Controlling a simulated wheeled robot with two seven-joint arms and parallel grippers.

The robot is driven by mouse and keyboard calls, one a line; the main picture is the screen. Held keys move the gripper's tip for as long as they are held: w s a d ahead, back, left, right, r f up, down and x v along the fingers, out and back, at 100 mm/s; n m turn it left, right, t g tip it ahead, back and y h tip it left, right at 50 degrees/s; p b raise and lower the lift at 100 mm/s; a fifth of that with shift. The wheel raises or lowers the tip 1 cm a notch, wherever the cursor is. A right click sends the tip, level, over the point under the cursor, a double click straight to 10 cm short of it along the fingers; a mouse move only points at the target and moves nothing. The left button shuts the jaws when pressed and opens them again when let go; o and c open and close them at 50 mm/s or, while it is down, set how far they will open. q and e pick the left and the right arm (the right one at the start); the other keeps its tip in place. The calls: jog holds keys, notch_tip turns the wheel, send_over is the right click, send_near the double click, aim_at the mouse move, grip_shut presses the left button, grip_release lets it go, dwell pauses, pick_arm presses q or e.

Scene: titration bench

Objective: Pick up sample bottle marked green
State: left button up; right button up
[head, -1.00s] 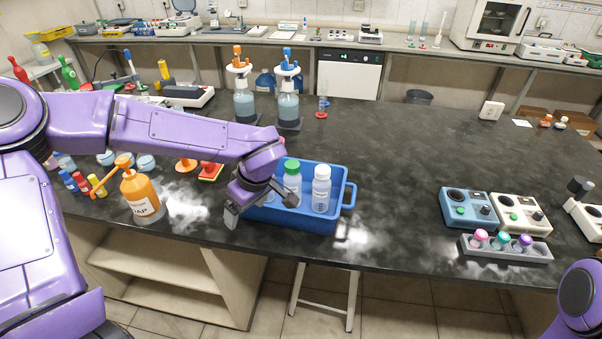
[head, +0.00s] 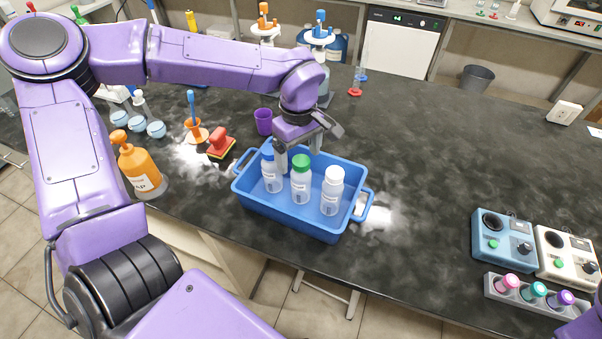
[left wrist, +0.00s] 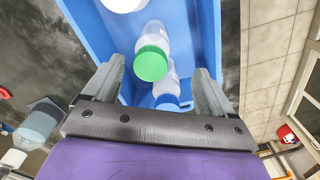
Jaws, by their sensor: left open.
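The green-capped sample bottle (head: 301,181) stands in a blue tray (head: 285,220), between a blue-capped bottle (head: 271,172) and a white-capped bottle (head: 332,190). My left gripper (head: 302,150) is open and empty above the back of the tray, behind the green-capped bottle. In the left wrist view the green cap (left wrist: 151,63) shows between and beyond the spread fingers (left wrist: 160,85), with the blue cap (left wrist: 167,102) close to it. Part of another bottle shows behind the blue-capped one, near the gripper. My right gripper is not in view.
An orange soap bottle (head: 140,170) stands farther left. Two instrument boxes (head: 503,235) and a vial rack (head: 520,294) are at the right. The bench between is clear.

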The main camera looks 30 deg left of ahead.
aim_at(301, 160)
pick_arm(q)
jog(key=f, duration=0.1)
jog(key=w+f, duration=0.1)
jog(key=f, duration=0.1)
jog(key=f+p, duration=0.1)
jog(key=shift+w+f, duration=0.25)
jog(key=shift+f, duration=0.1)
jog(key=shift+a+f, duration=0.1)
jog(key=shift+f, duration=0.35)
jog(key=shift+s, duration=0.2)
jog(key=shift+c, duration=0.9)
jog(key=shift+w, duration=0.1)
jog(key=c, duration=1.2)
jog(key=shift+r, duration=0.2)
